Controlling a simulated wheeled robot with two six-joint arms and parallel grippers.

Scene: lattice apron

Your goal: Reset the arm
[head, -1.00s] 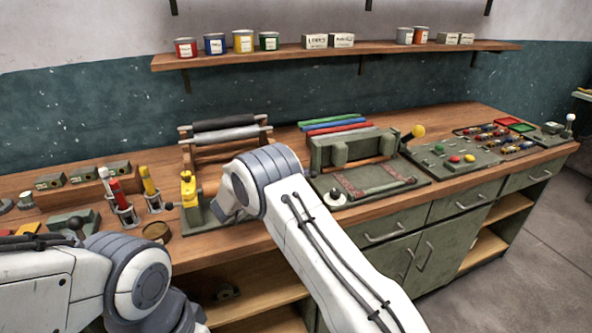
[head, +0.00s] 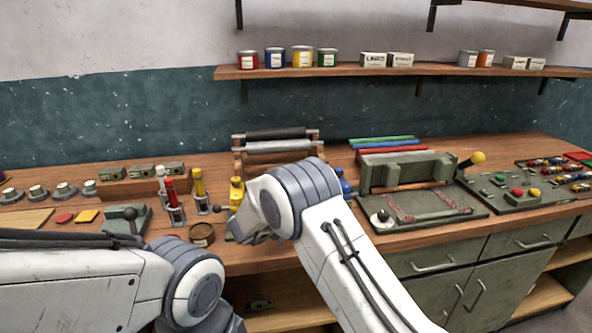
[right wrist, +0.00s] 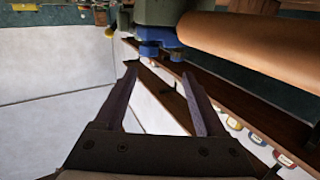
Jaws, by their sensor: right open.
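My right arm (head: 345,260) reaches up from the lower right over the front of the workbench in the head view. Its bend hides part of the roller stand behind it, and the gripper itself cannot be made out there. In the right wrist view my right gripper (right wrist: 159,70) is open, with two dark fingers apart and nothing between them. A wooden roller (right wrist: 245,42) and a blue part (right wrist: 158,45) lie beyond the fingertips. My left arm (head: 100,285) comes in from the left at the bench's front edge; its gripper is out of frame.
The workbench (head: 225,258) holds a roller stand (head: 275,147), a green press (head: 400,172) with a yellow-knobbed lever, a button panel (head: 515,195), markers in holders (head: 172,195) and a small lever box (head: 125,220). A shelf (head: 350,70) with cans and boxes runs above.

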